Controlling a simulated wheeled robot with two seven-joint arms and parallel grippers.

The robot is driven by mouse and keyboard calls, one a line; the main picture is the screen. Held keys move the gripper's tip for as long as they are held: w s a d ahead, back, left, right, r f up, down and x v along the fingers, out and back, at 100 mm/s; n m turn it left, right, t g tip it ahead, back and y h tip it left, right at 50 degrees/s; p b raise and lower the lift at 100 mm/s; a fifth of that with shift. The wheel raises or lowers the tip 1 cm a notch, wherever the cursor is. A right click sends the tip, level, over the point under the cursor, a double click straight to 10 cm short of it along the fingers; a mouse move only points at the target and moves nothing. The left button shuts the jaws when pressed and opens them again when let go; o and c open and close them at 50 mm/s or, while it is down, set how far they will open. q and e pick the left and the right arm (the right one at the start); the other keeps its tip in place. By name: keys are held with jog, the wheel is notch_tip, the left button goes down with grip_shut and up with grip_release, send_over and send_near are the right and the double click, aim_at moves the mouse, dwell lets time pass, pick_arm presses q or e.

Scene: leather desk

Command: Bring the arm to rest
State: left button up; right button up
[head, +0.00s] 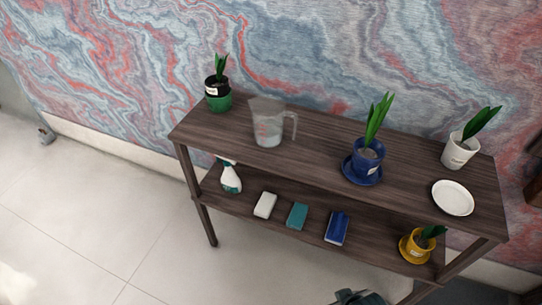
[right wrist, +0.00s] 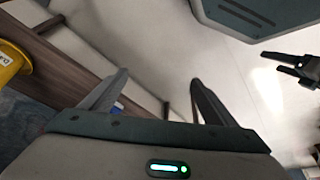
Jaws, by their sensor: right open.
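My right gripper (right wrist: 158,85) is open in the right wrist view, with its two fingers apart and nothing between them. It is below and in front of the wooden shelf (right wrist: 60,60), away from the things on it. In the head view a dark piece of my arm (head: 360,297) shows at the bottom edge; its fingers cannot be made out. At the right of the right wrist view is a dark two-pronged part (right wrist: 290,66), which looks like my left gripper; its opening is unclear.
Below are a spray bottle (head: 230,178), small blocks and a yellow pot (head: 413,248). Floor at left is clear.

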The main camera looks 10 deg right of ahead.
pick_arm(q)
jog(key=shift+w+d+r+t+p, duration=0.25)
jog(key=shift+w+d+t+p, duration=0.2)
jog(key=shift+d, duration=0.1)
pick_arm(e)
notch_tip(320, 180, down, 25)
jog(key=s+a+t, duration=0.1)
jog(key=a, duration=0.1)
jog(key=shift+s+a+f+y, duration=0.15)
jog(key=shift+s+a+y, duration=0.05)
jog(key=shift+y, duration=0.2)
pick_arm(q)
jog(key=shift+s+a, duration=0.1)
jog(key=shift+s, duration=0.35)
jog(key=shift+w, duration=0.2)
jog(key=shift+w+r, duration=0.15)
jog(key=shift+w, duration=0.5)
jog(key=shift+s, duration=0.1)
